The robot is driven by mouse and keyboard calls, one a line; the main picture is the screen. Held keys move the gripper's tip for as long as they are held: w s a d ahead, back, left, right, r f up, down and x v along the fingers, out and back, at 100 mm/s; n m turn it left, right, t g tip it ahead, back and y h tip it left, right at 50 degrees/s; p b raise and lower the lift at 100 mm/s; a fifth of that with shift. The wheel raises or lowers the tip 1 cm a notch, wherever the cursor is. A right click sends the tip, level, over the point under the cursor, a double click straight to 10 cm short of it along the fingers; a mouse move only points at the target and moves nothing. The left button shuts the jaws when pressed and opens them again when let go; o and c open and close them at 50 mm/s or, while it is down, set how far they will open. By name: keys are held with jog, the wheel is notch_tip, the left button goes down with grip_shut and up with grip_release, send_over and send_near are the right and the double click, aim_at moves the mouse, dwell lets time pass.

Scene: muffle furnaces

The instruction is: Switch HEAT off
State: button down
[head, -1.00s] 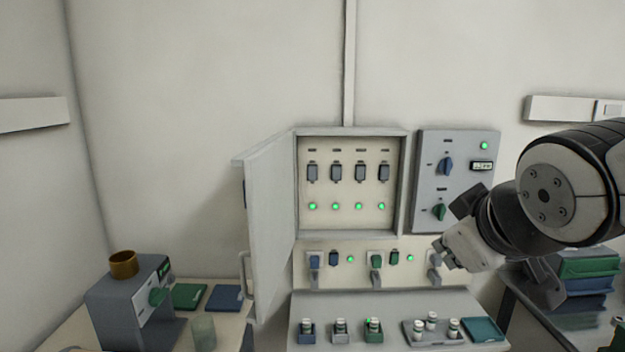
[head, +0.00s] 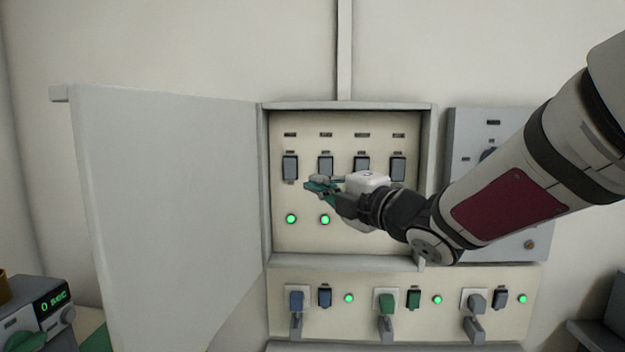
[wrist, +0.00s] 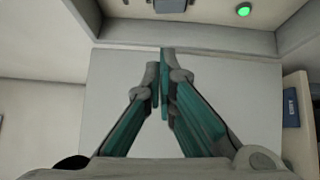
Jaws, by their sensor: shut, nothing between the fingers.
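In the head view an open wall cabinet (head: 348,108) holds a row of dark rocker switches: far left (head: 290,167), second (head: 325,163), third (head: 361,163) and far right (head: 397,168). Their small labels are too small to read, so I cannot tell which is HEAT. Green lamps glow under the far left (head: 291,218) and second (head: 325,219) switches; my arm hides the area under the other two. My gripper (head: 308,187) is shut and empty, its teal fingers pointing left just below the second switch. In the wrist view the fingertips (wrist: 160,68) are together, with a switch (wrist: 172,5) beyond.
The cabinet door (head: 170,190) stands wide open at left. A grey control box (head: 465,125) at right is partly behind my arm.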

aim_at(288, 167)
jog(key=shift+w+a+f+n+g+y, duration=0.25)
jog(key=shift+w+a+n+g+y, duration=0.1)
jog(key=shift+w+n+y, duration=0.25)
jog(key=x, duration=0.4)
jog(key=d+x, duration=0.1)
jog(key=x, duration=0.2)
jog(key=w+p+x, duration=0.1)
jog(key=x, duration=0.3)
jog(key=shift+w+r, duration=0.15)
jog(key=shift+w, duration=0.9)
jog(key=shift+r, duration=0.1)
